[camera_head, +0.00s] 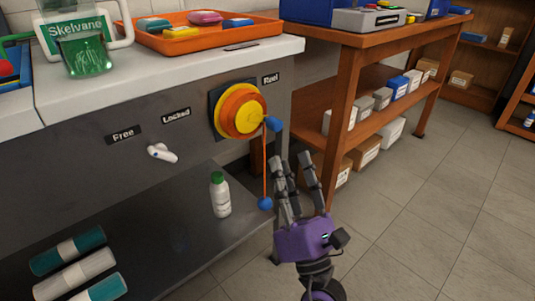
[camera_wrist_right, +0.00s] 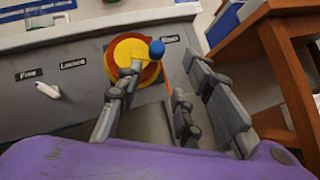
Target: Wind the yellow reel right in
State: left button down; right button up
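The yellow reel (camera_head: 242,108), with an orange-red rim, is on the grey bench front under the label "Reel"; it also shows in the right wrist view (camera_wrist_right: 128,47). A blue knob (camera_head: 273,123) sits at its right edge. An orange cord (camera_head: 265,165) hangs down to a blue ball (camera_head: 265,204). My left gripper is out of view.
A white bottle with a green cap (camera_head: 219,195) stands on the lower shelf (camera_head: 180,235), left of the cord. A wooden table (camera_head: 345,110) with shelved boxes stands right behind my gripper. An orange tray (camera_head: 205,39) lies on the bench top. Floor at right is clear.

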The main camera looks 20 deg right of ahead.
aim_at(251, 119)
jog(key=shift+n+y, duration=0.3)
jog(key=shift+n, duration=0.1)
jog(key=x, duration=0.8)
jog(key=shift+s+a+r, duration=0.15)
jog(key=shift+a+r, duration=0.05)
jog(key=shift+r, duration=0.15)
jog(key=shift+c, duration=0.3)
grip_shut()
